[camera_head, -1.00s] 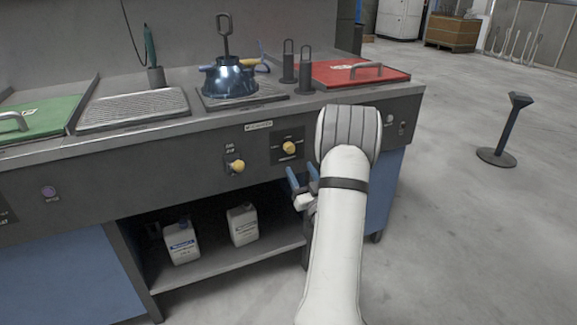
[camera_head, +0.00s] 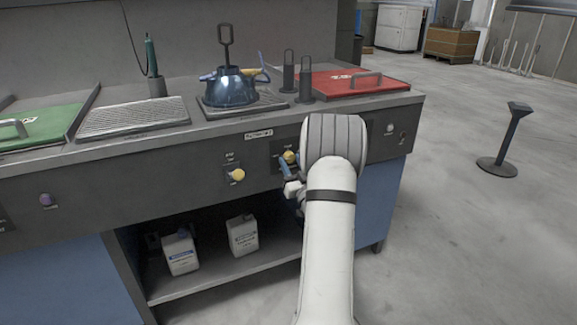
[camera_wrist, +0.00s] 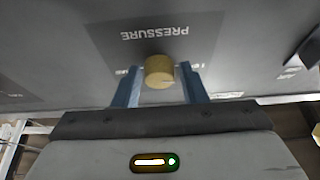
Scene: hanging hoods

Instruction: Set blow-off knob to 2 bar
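Two yellow knobs are on the dark front panel of the bench in the head view. The left knob (camera_head: 237,175) stands clear of my arm. The right knob (camera_head: 290,157) is partly covered by my gripper (camera_head: 287,175), which is up close to it. In the wrist view this yellow knob (camera_wrist: 159,71) sits on a dark plate with the word PRESSURE (camera_wrist: 160,34), seen upside down. My gripper (camera_wrist: 160,80) is open, one blue fingertip on each side of the knob, with narrow gaps showing. The knob's scale marks are partly hidden by the fingers, and its setting cannot be read.
On the bench top stand a blue pot (camera_head: 229,88), two dark upright holders (camera_head: 304,80) and a red lid (camera_head: 350,82). White canisters (camera_head: 243,235) stand on the lower shelf. A dark post (camera_head: 506,140) stands on open floor at right.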

